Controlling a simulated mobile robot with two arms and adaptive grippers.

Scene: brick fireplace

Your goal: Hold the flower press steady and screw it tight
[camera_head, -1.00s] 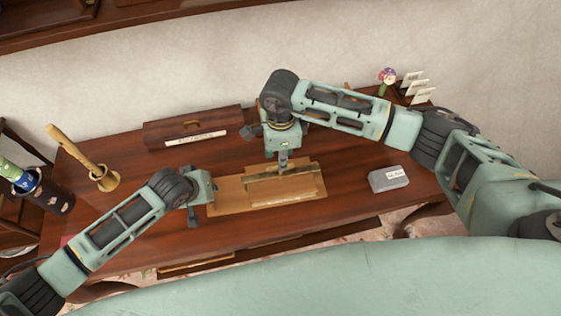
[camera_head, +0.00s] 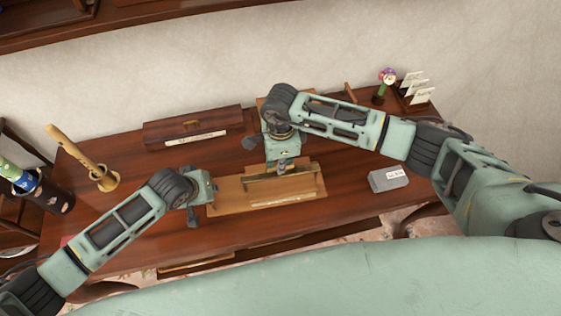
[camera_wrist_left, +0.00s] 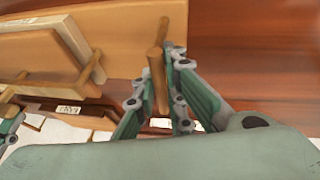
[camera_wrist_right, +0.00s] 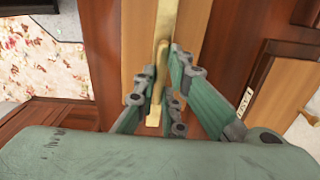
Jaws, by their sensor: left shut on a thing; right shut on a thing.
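The flower press (camera_head: 230,193) lies on the desk: a light wooden base board with smaller boards stacked on it and a brass-coloured bar (camera_head: 262,179) across the top. My left gripper (camera_head: 199,200) is at the base board's left end, shut on an upright wooden handle (camera_wrist_left: 158,62). My right gripper (camera_head: 281,166) points down over the press from behind, shut on a brass-coloured screw handle (camera_wrist_right: 158,75) at the bar. The fingers partly hide this handle. The screw's thread and how tightly the boards are pressed cannot be made out.
A grey labelled box (camera_head: 388,178) is right of the press. A long wooden box (camera_head: 193,128) lies at the back left. A holder with a wooden roll (camera_head: 104,178) stands at the left. A flower (camera_head: 387,76) and cards (camera_head: 415,86) stand at the back right.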

